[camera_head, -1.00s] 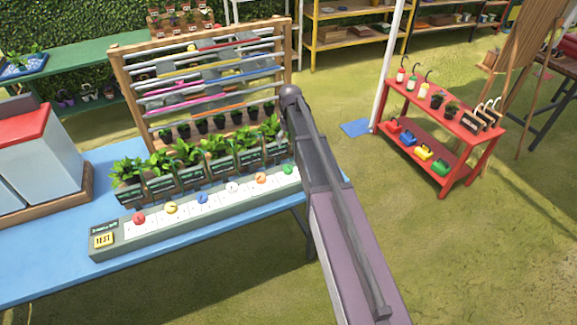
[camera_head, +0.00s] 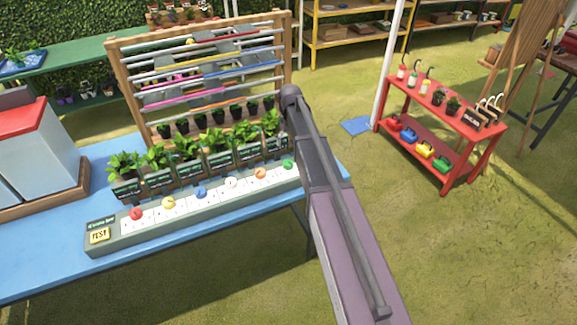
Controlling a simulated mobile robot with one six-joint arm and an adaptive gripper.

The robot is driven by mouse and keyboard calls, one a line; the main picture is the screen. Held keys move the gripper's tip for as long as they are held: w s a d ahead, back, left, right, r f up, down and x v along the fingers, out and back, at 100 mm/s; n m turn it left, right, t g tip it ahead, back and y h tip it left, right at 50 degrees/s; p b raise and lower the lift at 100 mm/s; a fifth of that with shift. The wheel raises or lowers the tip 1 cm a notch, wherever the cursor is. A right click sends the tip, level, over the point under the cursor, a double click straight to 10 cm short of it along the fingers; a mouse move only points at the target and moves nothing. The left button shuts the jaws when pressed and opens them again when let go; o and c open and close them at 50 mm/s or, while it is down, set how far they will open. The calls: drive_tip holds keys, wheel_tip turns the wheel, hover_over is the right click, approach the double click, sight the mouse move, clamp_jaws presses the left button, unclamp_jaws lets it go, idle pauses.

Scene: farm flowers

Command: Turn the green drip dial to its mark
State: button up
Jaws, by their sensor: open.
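The green drip dial (camera_head: 288,164) sits at the right end of a long grey panel (camera_head: 112,245) on the blue table. It is small, and neither its pointer nor its mark can be made out. My arm (camera_head: 345,225) rises from the bottom right to a dark joint just right of the panel's end, close to the green dial in the picture. My gripper cannot be picked out; the frame does not show its fingers or their distance from the dial.
Red (camera_head: 136,213), yellow, blue, white and orange (camera_head: 260,173) dials share the panel, with a yellow TEST button (camera_head: 99,235) at its left. Potted seedlings (camera_head: 186,148) stand behind it, before a slatted wooden rack (camera_head: 125,85). A red shelf (camera_head: 440,110) stands right, across open grass.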

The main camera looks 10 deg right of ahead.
sight(288, 162)
drive_tip(key=shift+a+f+b, duration=0.15)
drive_tip(key=shift+f+b, duration=5)
drive_tip(key=shift+f, duration=0.3)
drive_tip(key=c, duration=1.1)
